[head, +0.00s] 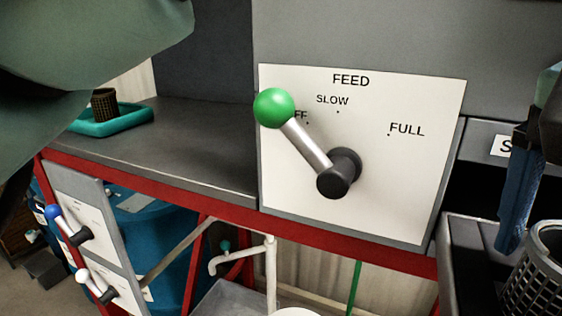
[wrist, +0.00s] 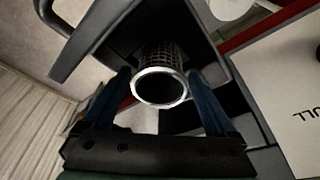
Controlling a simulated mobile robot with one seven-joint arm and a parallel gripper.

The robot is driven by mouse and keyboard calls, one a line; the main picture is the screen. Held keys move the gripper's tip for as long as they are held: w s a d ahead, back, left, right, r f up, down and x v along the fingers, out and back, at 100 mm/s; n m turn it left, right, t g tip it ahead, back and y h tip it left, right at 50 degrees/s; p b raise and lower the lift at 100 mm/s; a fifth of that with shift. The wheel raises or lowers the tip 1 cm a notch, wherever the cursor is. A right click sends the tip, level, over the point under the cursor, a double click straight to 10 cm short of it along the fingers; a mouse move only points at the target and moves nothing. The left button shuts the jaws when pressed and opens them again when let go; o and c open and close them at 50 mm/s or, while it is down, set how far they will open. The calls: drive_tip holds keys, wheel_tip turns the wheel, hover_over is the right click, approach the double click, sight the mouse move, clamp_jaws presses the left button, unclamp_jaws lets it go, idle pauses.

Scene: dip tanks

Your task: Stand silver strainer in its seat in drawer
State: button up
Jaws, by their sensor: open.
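The silver strainer (head: 535,272), a perforated metal cup with a bright rim, stands about upright in the grey drawer (head: 470,262) at the lower right of the head view, cut by the picture edge. In the wrist view the strainer (wrist: 160,87) shows its round open mouth, with the drawer (wrist: 112,22) around it. My gripper (wrist: 158,80) is open, with one blue finger on each side of the strainer and gaps visible to both. In the head view one blue finger of my gripper (head: 512,205) hangs above and beside the rim. The strainer's base and the seat are hidden.
A FEED panel (head: 420,190) stands left of the drawer; its green-knobbed lever (head: 273,107) points up-left near OFF. A teal tray (head: 128,121) with a dark brown strainer (head: 104,104) sits on the grey counter (head: 200,150). Smaller blue-knobbed (head: 53,212) and white-knobbed (head: 82,276) levers are lower left.

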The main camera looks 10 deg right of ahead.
drive_tip(key=shift+r, duration=0.1)
drive_tip(key=p+v, duration=0.6)
drive_tip(key=v, duration=0.6)
